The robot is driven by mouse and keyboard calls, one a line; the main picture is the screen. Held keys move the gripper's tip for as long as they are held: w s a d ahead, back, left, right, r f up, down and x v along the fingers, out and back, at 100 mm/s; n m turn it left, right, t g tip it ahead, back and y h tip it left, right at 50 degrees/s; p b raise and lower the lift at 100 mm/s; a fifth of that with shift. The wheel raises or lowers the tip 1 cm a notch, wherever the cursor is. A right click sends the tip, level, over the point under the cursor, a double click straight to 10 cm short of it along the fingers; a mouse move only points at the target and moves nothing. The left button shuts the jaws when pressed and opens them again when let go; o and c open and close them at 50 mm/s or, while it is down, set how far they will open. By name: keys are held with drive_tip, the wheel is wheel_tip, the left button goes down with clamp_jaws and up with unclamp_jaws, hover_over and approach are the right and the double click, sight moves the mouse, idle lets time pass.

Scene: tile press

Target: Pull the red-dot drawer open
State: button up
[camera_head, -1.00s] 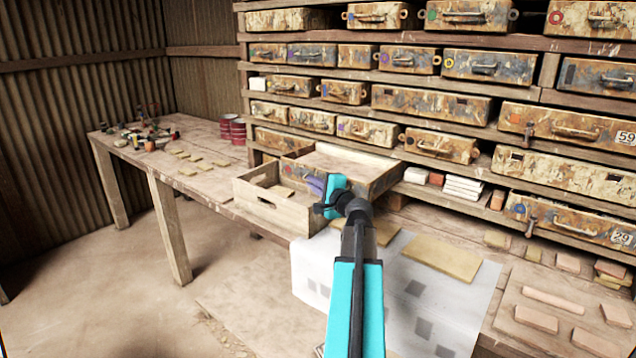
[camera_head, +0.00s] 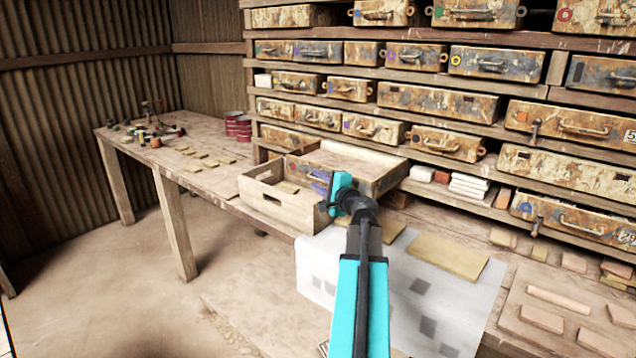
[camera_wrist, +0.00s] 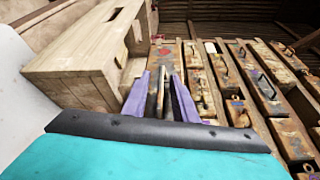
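A weathered drawer (camera_head: 385,182) stands pulled out from the shelf's lower left, its open top and pale inside showing. My gripper (camera_head: 319,182) is at its front face. In the wrist view, my gripper's purple fingers (camera_wrist: 160,95) are spread apart, with the drawer's handle (camera_wrist: 160,88) between them. A gap shows beside the handle, so the fingers do not look closed on it. A small reddish mark (camera_wrist: 165,51) shows on the drawer front (camera_wrist: 168,65) beyond the fingers. The lower front is partly hidden by my gripper.
A wooden crate (camera_head: 262,207) stands close left of my gripper, at the drawer's front. Yellowish tiles (camera_head: 448,258) and a white sheet (camera_head: 318,285) lie on the bench to the right. Other closed drawers fill the shelves. Red tins (camera_head: 238,127) stand at the back left.

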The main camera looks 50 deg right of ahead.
drive_tip(key=b+v, duration=0.3)
drive_tip(key=v, duration=0.8)
drive_tip(key=shift+f, duration=0.15)
drive_tip(key=b+v, duration=0.1)
drive_tip(key=b, duration=0.4)
drive_tip(key=shift+s+a, duration=0.25)
drive_tip(key=shift+s, duration=0.1)
drive_tip(key=shift+s+a+b, duration=0.2)
drive_tip(key=shift+s+b, duration=0.1)
drive_tip(key=shift+b, duration=0.65)
